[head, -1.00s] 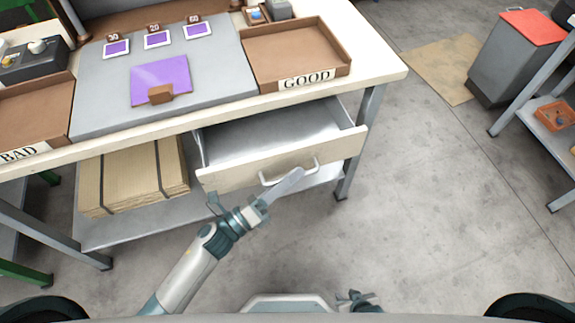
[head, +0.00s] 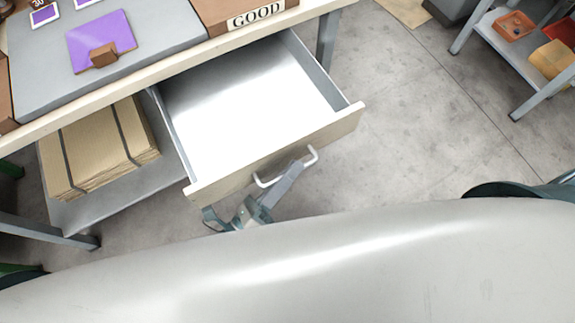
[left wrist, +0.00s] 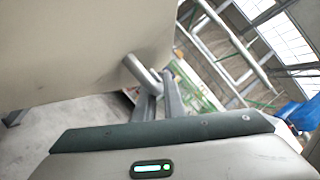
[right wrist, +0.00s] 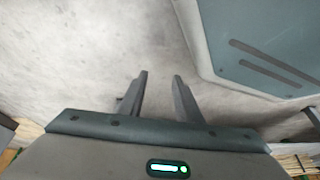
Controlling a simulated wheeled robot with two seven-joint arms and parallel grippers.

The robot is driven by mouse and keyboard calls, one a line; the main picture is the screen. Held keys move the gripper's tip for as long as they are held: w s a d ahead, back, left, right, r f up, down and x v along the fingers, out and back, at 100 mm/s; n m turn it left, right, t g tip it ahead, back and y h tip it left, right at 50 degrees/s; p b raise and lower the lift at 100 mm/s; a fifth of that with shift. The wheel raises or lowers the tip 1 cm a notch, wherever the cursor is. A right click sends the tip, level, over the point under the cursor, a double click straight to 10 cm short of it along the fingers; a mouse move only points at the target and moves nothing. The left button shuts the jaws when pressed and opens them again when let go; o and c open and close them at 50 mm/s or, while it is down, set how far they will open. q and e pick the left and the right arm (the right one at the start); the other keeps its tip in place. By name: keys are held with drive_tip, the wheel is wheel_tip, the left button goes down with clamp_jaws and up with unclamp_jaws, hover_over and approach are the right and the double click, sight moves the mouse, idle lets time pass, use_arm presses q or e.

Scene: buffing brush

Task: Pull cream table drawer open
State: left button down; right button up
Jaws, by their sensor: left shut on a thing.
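The cream table drawer (head: 275,152) is pulled well out from under the table, and its empty, pale metal inside shows in the head view. Its light curved handle (head: 311,157) is on the cream front. My left gripper (head: 290,174) is at the handle and shut on it. In the left wrist view the handle (left wrist: 138,70) sits at the finger ends, beside the drawer front (left wrist: 80,50). My right gripper (right wrist: 161,80) is open and empty over bare floor in the right wrist view; it is hidden in the head view.
The table top (head: 185,68) carries a grey mat (head: 45,85), a purple sheet (head: 105,38) and a brown GOOD tray (head: 210,18). Strapped cardboard (head: 95,145) lies on the lower shelf. A shelf unit (head: 480,40) stands at the right. Floor right of the drawer is clear.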

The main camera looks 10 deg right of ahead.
use_arm(q)
drive_tip(key=c, duration=2.1)
unclamp_jaws()
use_arm(e)
drive_tip(key=shift+w+d, duration=0.45)
drive_tip(key=shift+d, duration=0.05)
drive_tip(key=shift+s, duration=0.1)
